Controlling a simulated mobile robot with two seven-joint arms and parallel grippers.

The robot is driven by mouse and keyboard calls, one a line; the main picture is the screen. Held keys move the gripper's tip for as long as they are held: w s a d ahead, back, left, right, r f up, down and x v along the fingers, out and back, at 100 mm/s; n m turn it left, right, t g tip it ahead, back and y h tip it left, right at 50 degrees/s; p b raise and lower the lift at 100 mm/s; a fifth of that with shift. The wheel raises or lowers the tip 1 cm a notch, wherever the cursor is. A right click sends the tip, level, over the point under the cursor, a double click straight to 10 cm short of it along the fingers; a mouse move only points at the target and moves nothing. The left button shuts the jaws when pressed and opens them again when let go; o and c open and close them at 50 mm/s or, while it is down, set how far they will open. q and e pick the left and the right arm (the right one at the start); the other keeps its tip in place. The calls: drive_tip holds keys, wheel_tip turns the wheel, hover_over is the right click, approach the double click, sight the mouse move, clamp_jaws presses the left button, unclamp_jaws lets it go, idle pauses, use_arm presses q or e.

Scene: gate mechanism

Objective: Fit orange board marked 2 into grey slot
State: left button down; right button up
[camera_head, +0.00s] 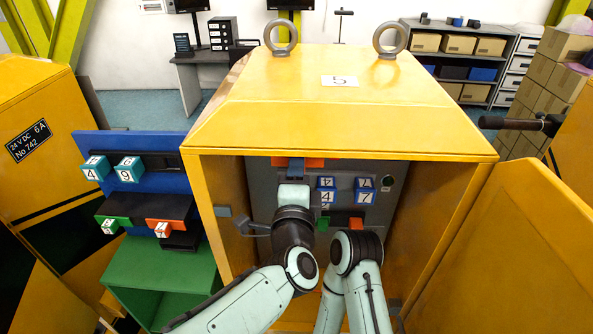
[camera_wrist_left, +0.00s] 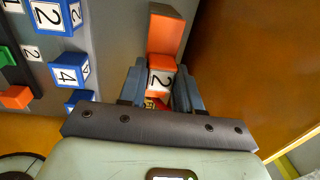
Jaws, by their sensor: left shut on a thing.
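The orange board marked 2 (camera_wrist_left: 160,79) is between the fingers of my left gripper (camera_wrist_left: 158,88), with its number facing the left wrist camera. In the head view my left gripper (camera_head: 296,167) reaches into the yellow cabinet, close to the upper part of its grey panel (camera_head: 262,185). Orange (camera_head: 314,162) shows beside its fingers there. In the left wrist view an orange block (camera_wrist_left: 166,34) extends beyond the marked face; I cannot tell whether it is the same piece. The grey slot cannot be made out. My right gripper is hidden.
The cabinet's side walls (camera_head: 218,205) enclose the space. A blue board with numbered cubes (camera_head: 128,169) stands left, above a green box (camera_head: 160,265).

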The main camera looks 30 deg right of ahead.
use_arm(q)
drive_tip(key=shift+w+d, duration=0.3)
drive_tip(key=shift+w, duration=0.25)
idle(0.9)
drive_tip(key=c, duration=0.7)
unclamp_jaws()
drive_tip(key=shift+w+d, duration=0.1)
drive_tip(key=shift+s+a+f, duration=0.1)
drive_tip(key=shift+s+a, duration=0.2)
drive_tip(key=shift+s, duration=0.1)
drive_tip(key=b+v, duration=0.2)
drive_tip(key=v, duration=1)
drive_tip(key=shift+s+b, duration=0.25)
drive_tip(key=shift+b, duration=0.05)
use_arm(e)
drive_tip(key=shift+g, duration=0.3)
drive_tip(key=s+f, duration=0.3)
drive_tip(key=s, duration=0.1)
drive_tip(key=shift+f, duration=0.2)
